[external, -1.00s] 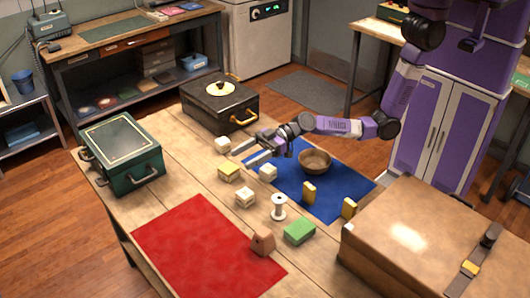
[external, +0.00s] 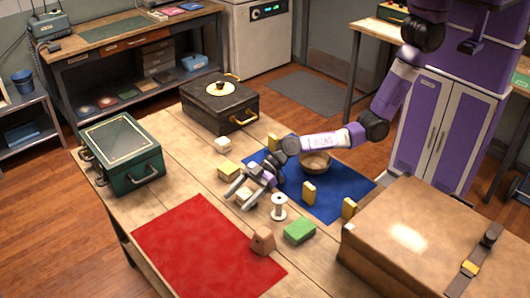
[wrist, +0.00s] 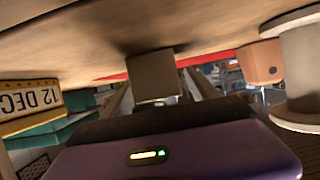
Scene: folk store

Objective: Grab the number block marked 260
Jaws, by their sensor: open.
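A small block (wrist: 155,76) stands on the table straight ahead in the wrist view, between the two fingers of my gripper (wrist: 160,92). Its near face is in shade and I can read no number on it. In the external view my gripper (external: 239,196) is low over the table, open, with its fingers around a cream block that they partly cover. A yellow-edged block reading "12 DEC" (wrist: 32,105) lies to the left in the wrist view. No 260 is legible on any block.
A white spool (external: 279,207) stands close to my gripper's right. A yellow block (external: 228,171) and a cream block (external: 222,145) lie behind it. A green block (external: 299,230) and a brown block (external: 263,242) are in front. The red mat (external: 195,245) is mostly bare.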

